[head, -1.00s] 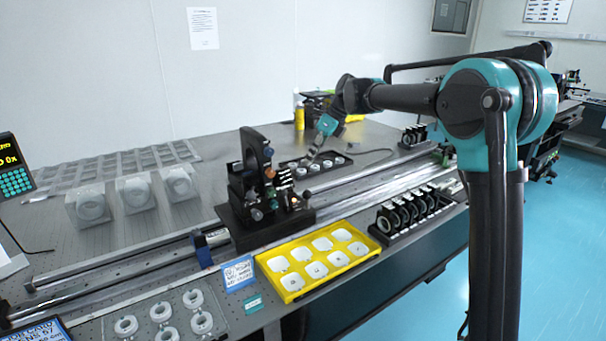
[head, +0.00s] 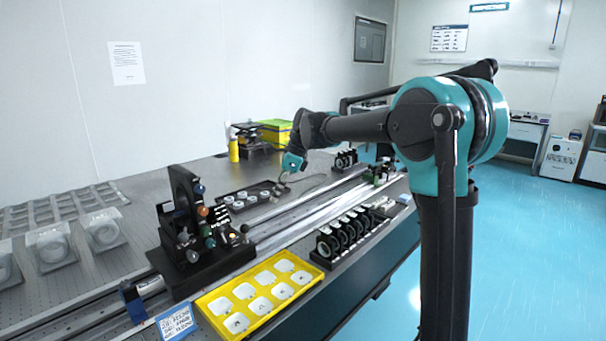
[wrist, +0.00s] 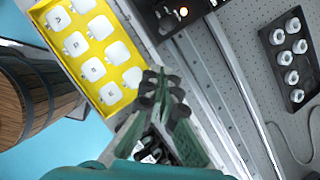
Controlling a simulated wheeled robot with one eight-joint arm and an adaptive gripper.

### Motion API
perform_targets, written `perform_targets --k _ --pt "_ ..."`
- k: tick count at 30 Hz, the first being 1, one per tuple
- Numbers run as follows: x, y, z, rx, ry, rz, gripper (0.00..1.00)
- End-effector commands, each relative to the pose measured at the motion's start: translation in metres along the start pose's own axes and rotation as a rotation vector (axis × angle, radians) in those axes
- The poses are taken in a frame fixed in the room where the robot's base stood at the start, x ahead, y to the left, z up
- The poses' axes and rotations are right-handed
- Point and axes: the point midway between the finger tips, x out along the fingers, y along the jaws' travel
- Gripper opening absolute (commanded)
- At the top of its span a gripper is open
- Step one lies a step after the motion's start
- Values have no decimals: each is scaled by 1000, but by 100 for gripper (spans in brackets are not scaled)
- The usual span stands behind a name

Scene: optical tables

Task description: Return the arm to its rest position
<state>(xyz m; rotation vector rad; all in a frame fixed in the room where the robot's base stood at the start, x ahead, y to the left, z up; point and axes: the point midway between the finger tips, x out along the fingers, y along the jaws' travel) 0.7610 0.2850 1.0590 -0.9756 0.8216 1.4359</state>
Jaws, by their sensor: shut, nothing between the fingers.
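My arm reaches over the optical table (head: 130,185) from the right in the head view. My gripper (head: 281,183) hangs small and dark below the teal wrist, just beyond the right end of a black tray (head: 262,188) with several pale round parts. In the wrist view the fingers of my gripper (wrist: 162,92) are close together and empty. They show in front of the corner of the yellow tray (wrist: 88,55) and the rail beside it. I cannot tell their exact height above the table.
The yellow tray also shows in the head view (head: 203,305), with several white pieces. A black optical mount (head: 180,215) stands on the rails (head: 300,212). A row of dark lens holders (head: 345,235) is near the front edge. A wooden barrel-like thing (wrist: 35,90) shows in the wrist view. Blue floor lies right.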

Motion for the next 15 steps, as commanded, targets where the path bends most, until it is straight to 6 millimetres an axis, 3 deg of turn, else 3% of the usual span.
perform_targets --k 1,3,8,15 --pt "0 13 -32 -85 24 -30 0" --pt "2 32 -71 -223 64 -64 0" --pt "10 84 -156 -538 177 -112 0" --pt "35 188 -269 -1005 383 -91 0"
